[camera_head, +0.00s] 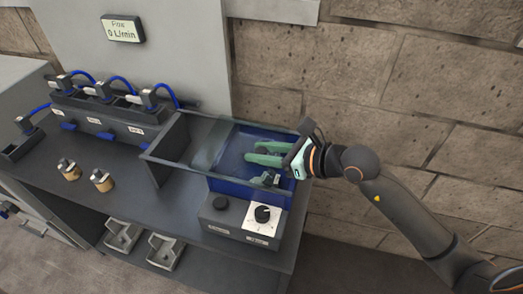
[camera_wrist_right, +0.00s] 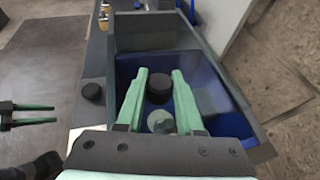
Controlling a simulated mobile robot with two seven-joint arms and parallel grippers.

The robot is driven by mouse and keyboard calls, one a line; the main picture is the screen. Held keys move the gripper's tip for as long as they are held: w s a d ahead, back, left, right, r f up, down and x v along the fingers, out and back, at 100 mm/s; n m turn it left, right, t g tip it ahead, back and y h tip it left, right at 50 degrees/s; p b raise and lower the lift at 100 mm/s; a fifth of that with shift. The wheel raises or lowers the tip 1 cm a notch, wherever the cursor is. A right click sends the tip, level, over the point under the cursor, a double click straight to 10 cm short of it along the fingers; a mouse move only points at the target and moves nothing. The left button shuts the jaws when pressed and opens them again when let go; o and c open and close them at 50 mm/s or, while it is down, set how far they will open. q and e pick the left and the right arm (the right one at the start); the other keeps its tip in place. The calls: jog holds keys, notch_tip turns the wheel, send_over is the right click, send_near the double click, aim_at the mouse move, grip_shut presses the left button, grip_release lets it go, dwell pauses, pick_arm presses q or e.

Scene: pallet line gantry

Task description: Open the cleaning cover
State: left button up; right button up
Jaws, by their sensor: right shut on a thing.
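The cleaning station is a dark-framed box with a blue basin (camera_head: 225,187); its clear cover seems to lie over it, but its edges are hard to make out. My right gripper (camera_head: 247,156) reaches over the basin from the right, green fingers pointing left. In the right wrist view its fingers (camera_wrist_right: 158,82) stand either side of a black round knob (camera_wrist_right: 158,88), shut on it. A paler round piece (camera_wrist_right: 161,121) lies nearer the palm. My left gripper (camera_wrist_right: 30,114) shows at the left edge of the right wrist view, fingers parted and empty; it is not seen in the head view.
Two brass-coloured fittings (camera_head: 102,181) stand on the bench, with a rack of blue-hosed connectors (camera_head: 100,115) behind. Grey trays (camera_head: 164,252) sit below. A stone wall stands behind.

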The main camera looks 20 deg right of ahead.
grip_shut()
dwell(0.8)
